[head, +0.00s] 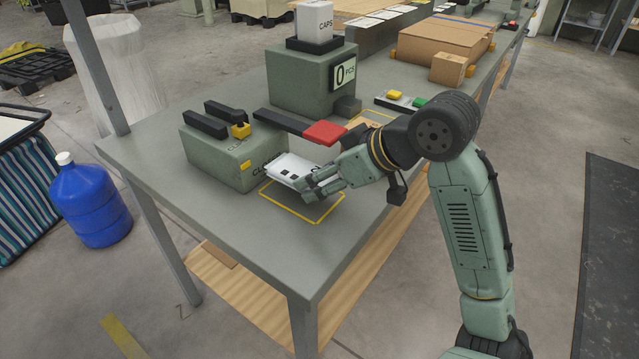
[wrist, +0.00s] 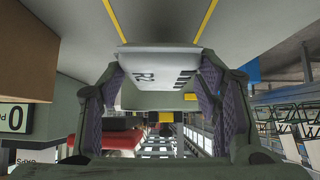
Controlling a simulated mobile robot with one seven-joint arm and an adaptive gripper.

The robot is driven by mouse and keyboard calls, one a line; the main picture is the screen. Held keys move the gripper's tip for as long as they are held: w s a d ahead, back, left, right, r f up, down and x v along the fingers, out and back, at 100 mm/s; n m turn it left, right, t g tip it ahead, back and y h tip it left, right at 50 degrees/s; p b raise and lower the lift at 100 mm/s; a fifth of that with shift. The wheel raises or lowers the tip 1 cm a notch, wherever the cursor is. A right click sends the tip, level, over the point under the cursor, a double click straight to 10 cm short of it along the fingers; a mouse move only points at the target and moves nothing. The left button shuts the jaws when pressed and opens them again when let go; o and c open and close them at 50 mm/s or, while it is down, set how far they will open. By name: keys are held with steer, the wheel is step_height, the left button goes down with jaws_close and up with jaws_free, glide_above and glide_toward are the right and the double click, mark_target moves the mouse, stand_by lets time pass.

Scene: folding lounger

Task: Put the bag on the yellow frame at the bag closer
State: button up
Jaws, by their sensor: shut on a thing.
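A white bag (head: 289,166) with dark print is in my gripper (head: 314,186), which is shut on it. The bag is tilted and appears to be just above the yellow frame (head: 289,208) marked on the table. The green bag closer (head: 220,153) stands right behind and left of the bag; the bag's far end is near its front. In the wrist view the bag (wrist: 160,65) sits between the two purple-padded fingers (wrist: 163,84), and yellow frame lines (wrist: 206,20) show beyond it. I cannot tell whether the bag touches the table.
A green counter box (head: 300,85) showing 0 stands behind, with a white CAPS container (head: 314,22) on top. A red paddle (head: 324,133) juts out close to my gripper. Cardboard boxes (head: 445,42) stand farther back. The table's front left corner (head: 240,245) is clear.

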steer(key=shift+w+a, duration=0.25)
steer(key=shift+a, duration=0.05)
steer(key=shift+a+f, duration=0.1)
steer(key=shift+f, duration=1.65)
steer(key=shift+f, duration=0.15)
steer(key=o, duration=1.3)
steer(key=shift+c, duration=0.2)
